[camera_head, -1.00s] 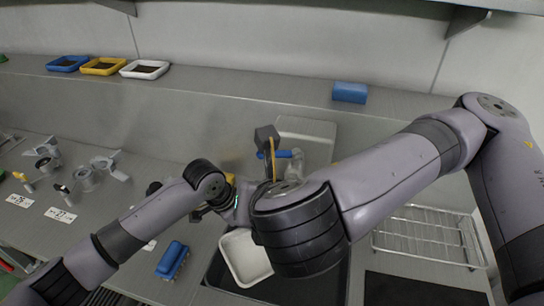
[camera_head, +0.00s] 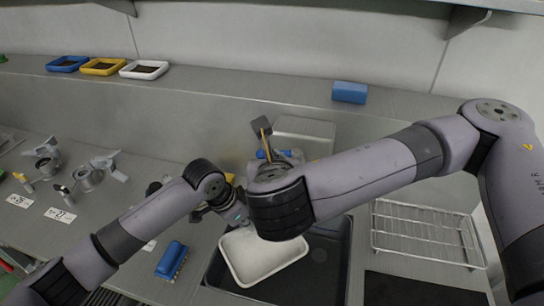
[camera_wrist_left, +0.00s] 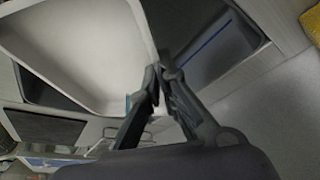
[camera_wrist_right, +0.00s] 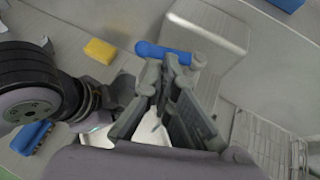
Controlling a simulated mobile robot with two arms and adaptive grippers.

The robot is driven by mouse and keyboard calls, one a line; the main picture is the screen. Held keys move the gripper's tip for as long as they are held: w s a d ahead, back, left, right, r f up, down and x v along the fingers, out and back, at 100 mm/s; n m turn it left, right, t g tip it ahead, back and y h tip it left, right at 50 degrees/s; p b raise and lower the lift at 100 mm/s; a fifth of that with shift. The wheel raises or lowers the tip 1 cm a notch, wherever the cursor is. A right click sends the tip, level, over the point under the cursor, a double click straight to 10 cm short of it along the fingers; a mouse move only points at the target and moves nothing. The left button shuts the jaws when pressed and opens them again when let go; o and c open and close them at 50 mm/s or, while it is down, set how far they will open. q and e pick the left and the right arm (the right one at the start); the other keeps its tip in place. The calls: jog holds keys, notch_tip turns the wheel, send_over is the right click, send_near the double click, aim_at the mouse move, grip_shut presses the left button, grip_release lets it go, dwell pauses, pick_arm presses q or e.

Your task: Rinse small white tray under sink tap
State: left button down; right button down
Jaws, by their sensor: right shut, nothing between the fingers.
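The small white tray (camera_head: 262,258) is over the dark sink basin (camera_head: 333,262), its inside facing up. It also fills the upper left of the left wrist view (camera_wrist_left: 75,45). My left gripper (camera_wrist_left: 158,78) is shut on the tray's rim. My right gripper (camera_wrist_right: 165,65) is shut and empty, with its fingertips close by the blue tap lever (camera_wrist_right: 150,50); I cannot tell whether they touch. In the head view my right wrist hides most of the tap and that gripper; a bit of the blue lever (camera_head: 262,154) shows. I see no clear water stream.
A wire rack (camera_head: 420,235) stands right of the sink. A blue brush (camera_head: 171,259) lies left of it, and a yellow sponge (camera_wrist_right: 100,51) is near the left wrist. Blue, yellow and white trays and a blue block (camera_head: 350,92) sit on the back ledge.

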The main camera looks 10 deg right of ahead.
jog(key=shift+x, duration=2.15)
jog(key=shift+a, duration=0.1)
jog(key=shift+w+a, duration=0.25)
jog(key=shift+w, duration=0.65)
jog(key=shift+s, duration=0.1)
jog(key=s+a+r, duration=0.4)
jog(key=s+r, duration=0.3)
jog(key=s, duration=0.4)
jog(key=shift+a, duration=0.35)
